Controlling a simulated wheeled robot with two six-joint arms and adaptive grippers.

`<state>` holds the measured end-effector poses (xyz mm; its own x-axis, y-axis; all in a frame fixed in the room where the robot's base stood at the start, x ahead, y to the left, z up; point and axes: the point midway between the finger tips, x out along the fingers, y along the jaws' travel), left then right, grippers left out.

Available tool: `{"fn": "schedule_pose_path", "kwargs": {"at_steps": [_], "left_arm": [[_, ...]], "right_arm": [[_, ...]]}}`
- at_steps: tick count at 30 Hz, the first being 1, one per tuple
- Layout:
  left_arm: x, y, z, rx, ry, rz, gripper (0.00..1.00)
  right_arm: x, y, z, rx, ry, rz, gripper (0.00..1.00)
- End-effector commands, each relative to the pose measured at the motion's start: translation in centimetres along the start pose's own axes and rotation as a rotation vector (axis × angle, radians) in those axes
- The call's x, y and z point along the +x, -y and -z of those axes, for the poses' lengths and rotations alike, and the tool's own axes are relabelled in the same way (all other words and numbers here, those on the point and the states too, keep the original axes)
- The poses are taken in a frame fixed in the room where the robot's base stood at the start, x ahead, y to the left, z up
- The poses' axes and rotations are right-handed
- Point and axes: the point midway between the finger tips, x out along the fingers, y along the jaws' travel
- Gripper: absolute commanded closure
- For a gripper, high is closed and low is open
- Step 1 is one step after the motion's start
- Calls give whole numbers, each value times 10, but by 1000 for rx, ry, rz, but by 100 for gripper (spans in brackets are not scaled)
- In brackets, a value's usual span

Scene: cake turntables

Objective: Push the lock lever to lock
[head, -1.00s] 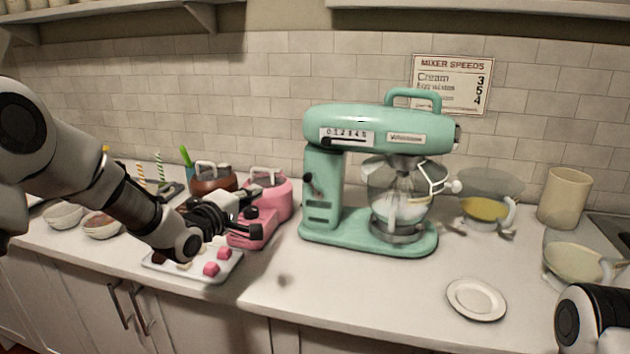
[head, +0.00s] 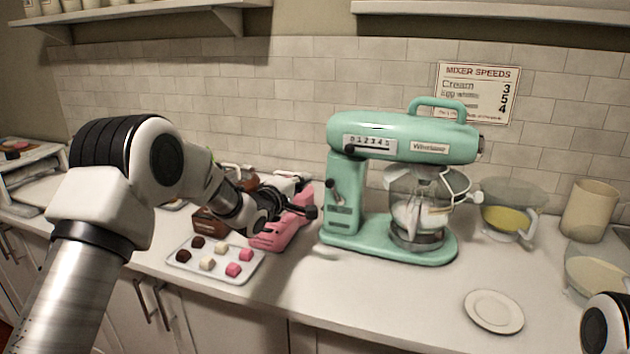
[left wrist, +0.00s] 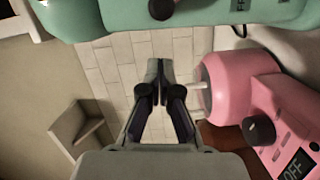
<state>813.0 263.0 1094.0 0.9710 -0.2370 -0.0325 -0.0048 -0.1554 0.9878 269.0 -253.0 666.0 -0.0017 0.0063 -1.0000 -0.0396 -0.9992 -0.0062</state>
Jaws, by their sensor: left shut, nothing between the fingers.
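The mint-green stand mixer (head: 400,138) stands on the counter in the head view. A lever with a dark knob (head: 332,186), seemingly the lock lever, sits on the side of its column. In the left wrist view a dark round knob (left wrist: 161,9) shows at the top edge against the green body. My left gripper (head: 308,212) is just left of the mixer column, in front of the pink appliance. Its fingertips (left wrist: 155,68) are shut and empty, apart from the knob in the wrist view. My right gripper is out of view.
A pink appliance (head: 272,239) stands close left of the mixer; its side marked OFF (left wrist: 292,165) shows in the wrist view. A tray of sweets (head: 228,276) lies in front of it. The counter before the mixer is clear up to a plate (head: 493,311).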

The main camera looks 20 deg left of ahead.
Motion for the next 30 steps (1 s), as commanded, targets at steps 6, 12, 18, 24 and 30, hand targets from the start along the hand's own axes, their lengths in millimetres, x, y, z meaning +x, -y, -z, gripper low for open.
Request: {"fn": "schedule_pose_path", "kwargs": {"at_steps": [6, 12, 18, 24, 30], "left_arm": [[6, 0, -29, 1, 3, 3, 100], [6, 1, -32, 0, 1, 2, 100], [6, 0, -32, 1, 1, 2, 100], [6, -2, -33, 26, 1, 7, 100], [6, -4, -34, 56, 1, 13, 100]], "right_arm": [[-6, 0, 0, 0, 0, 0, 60], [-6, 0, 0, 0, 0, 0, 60], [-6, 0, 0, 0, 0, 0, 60], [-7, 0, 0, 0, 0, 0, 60], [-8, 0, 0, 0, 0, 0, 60]]}}
